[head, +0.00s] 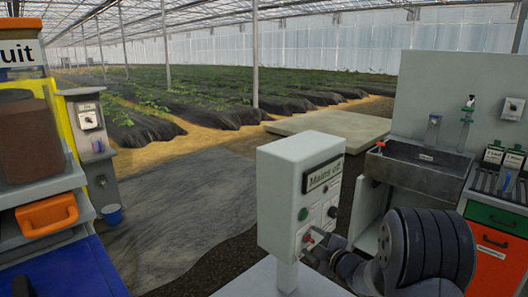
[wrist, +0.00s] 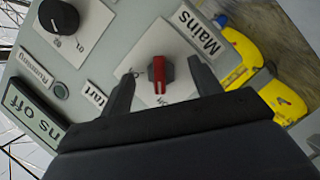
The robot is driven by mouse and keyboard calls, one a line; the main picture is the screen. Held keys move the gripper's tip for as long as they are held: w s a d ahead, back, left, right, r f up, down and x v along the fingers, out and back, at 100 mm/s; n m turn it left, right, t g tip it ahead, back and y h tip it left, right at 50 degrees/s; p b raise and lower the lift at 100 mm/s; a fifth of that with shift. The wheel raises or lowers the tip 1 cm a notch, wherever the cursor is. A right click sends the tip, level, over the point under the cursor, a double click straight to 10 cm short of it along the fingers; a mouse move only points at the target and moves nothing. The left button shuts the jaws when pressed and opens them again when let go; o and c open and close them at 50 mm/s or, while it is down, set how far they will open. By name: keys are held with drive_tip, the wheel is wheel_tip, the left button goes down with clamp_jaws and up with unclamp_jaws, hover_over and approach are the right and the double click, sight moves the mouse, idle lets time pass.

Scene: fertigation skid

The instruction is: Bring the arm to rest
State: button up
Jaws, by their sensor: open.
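My gripper (head: 318,250) is at the front of a grey control box labelled "Mains off" (head: 275,195) in the head view. In the wrist view my gripper (wrist: 162,66) is open, with one finger on each side of a red-and-grey rotary switch (wrist: 157,74) on a white plate marked "Mains". The jaws look close around the switch; I cannot tell whether they touch it. My arm (head: 425,250) reaches in from the lower right of the head view.
A black knob (wrist: 59,17) and a small lamp marked "Running" (wrist: 60,90) are on the same panel. Yellow objects (wrist: 250,60) lie beyond its edge. A sink (head: 415,168) stands behind my arm at right. Open floor (head: 190,205) lies left of the box.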

drive_tip(key=shift+r+m+p, duration=0.2)
drive_tip(key=shift+m+p, duration=0.1)
drive_tip(key=shift+p, duration=0.7)
drive_tip(key=shift+f+p, duration=0.15)
drive_tip(key=shift+p, duration=0.2)
